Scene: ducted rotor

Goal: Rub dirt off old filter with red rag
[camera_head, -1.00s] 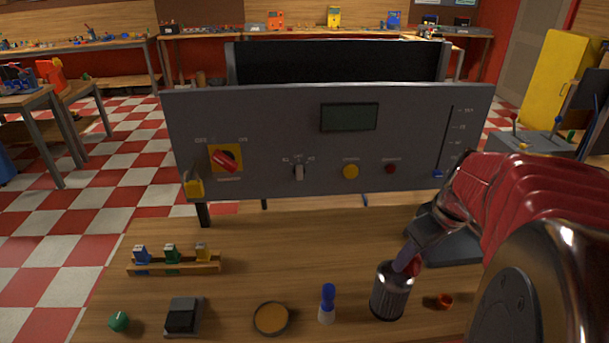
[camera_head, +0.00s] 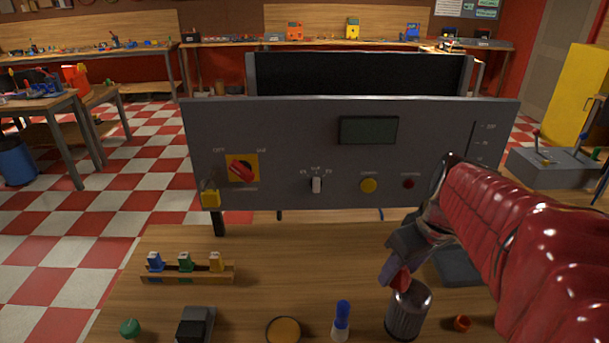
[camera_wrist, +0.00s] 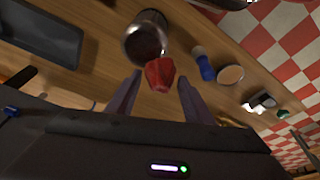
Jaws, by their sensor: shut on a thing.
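My gripper (camera_head: 394,274) is shut on the crumpled red rag (camera_head: 400,280), its fingers pointing down at the bench. The rag also shows between the two fingers in the wrist view (camera_wrist: 160,73). A grey ribbed cylinder (camera_head: 407,314) with an open top and dark inside stands upright just below the rag, which overlaps its rim in the head view. I cannot tell whether they touch. The cylinder also shows in the wrist view (camera_wrist: 146,36). It may be the old filter, but no dirt is clearly visible on it.
A grey control panel (camera_head: 290,150) rises behind. The middle of the wooden bench (camera_head: 300,260) is clear.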

